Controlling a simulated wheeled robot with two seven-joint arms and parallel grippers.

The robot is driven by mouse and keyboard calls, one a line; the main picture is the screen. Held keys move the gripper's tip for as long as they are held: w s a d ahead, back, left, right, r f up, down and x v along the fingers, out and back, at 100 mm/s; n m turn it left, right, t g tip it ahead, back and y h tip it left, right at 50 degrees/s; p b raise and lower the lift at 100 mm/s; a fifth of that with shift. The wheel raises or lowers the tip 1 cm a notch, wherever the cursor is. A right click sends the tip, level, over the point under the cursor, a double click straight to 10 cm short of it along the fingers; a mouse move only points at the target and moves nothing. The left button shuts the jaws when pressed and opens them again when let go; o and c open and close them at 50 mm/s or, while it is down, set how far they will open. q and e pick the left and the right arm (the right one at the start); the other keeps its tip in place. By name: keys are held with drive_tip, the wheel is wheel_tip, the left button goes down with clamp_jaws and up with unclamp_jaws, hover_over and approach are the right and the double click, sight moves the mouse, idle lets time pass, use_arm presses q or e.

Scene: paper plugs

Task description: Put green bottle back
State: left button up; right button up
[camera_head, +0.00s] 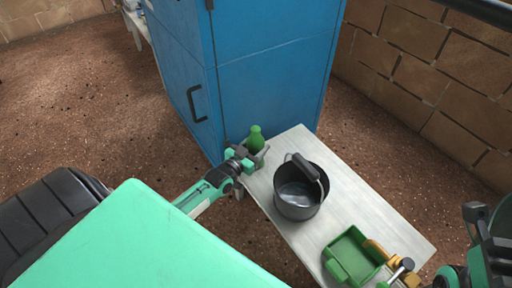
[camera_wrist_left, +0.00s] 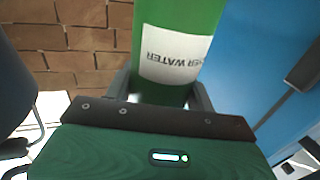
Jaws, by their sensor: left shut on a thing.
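The green bottle (camera_head: 255,138) stands upright at the far left corner of the white table (camera_head: 328,186), close to the blue cabinet. My left gripper (camera_head: 243,158) is shut on the bottle from the left side. In the left wrist view the green bottle (camera_wrist_left: 176,50), with a white label, sits between the two fingers of my left gripper (camera_wrist_left: 165,95). Whether the bottle's base touches the table is hidden. My right gripper (camera_head: 400,272) shows only partly at the lower right, and its fingers are not clear.
A dark pot (camera_head: 298,190) with a handle stands mid-table. A green tray (camera_head: 352,257) lies at the near end with a yellow item (camera_head: 378,250) beside it. The blue cabinet (camera_head: 262,75) rises behind the table. A brick wall (camera_head: 440,75) stands at right.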

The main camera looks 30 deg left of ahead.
use_arm(q)
drive_tip(key=shift+r, duration=0.1)
drive_tip(key=o, duration=0.9)
